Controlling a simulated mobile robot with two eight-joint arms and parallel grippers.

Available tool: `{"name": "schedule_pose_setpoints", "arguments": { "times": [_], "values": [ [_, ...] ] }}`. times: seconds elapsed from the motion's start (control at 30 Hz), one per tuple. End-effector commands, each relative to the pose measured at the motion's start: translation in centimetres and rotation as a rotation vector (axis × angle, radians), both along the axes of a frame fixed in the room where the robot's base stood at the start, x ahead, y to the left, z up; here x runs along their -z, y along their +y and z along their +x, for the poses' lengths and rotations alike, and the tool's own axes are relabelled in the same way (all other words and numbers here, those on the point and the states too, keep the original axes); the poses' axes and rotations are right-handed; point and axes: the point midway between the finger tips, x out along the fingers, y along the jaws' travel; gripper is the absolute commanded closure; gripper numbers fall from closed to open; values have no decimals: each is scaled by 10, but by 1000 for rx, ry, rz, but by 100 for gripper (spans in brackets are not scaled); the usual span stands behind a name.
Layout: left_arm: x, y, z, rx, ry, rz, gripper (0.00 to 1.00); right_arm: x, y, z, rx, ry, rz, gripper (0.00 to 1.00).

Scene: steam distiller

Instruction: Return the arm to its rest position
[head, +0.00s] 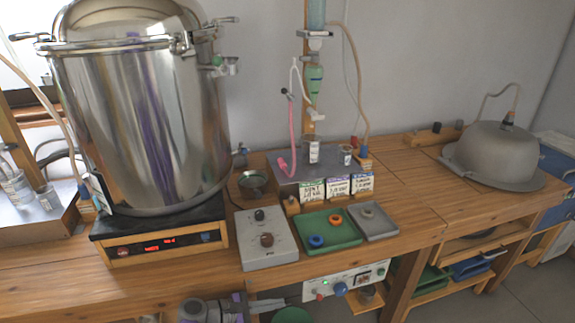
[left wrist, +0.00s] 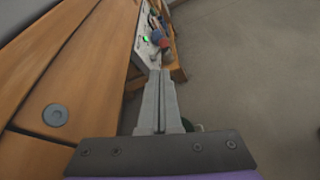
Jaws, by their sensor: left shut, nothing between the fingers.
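My left gripper (head: 296,298) is low at the bottom of the head view, below the front edge of the bench. Its grey and purple body shows at the bottom, with the slim fingers pointing right toward a white control panel (head: 352,281). In the left wrist view the two grey fingers (left wrist: 160,74) lie together with nothing between them. Beyond their tips is the panel (left wrist: 146,36) with a green light, a red knob and a blue knob. I cannot tell the exact gap to the panel. My right gripper is not in view.
The wooden bench (head: 415,212) carries a large steel pot (head: 140,120) on a heater (head: 160,243), a grey control box (head: 266,238), a green tray (head: 330,241) and a grey dome (head: 495,152). Open floor (left wrist: 250,80) lies right of the bench in the wrist view.

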Motion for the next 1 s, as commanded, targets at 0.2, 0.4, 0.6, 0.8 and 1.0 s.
{"name": "schedule_pose_setpoints", "arguments": {
  "times": [0.2,0.4,0.6,0.8,1.0],
  "values": [
    [-14,-2,-26,63,-83,187,100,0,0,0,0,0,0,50],
    [-31,11,-86,233,-254,554,100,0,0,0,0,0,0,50],
    [-39,39,-153,460,-428,908,100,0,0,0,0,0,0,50],
    [-41,75,-215,724,-583,1217,100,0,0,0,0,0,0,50],
    [-39,105,-257,948,-689,1428,100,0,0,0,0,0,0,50]
  ]
}}
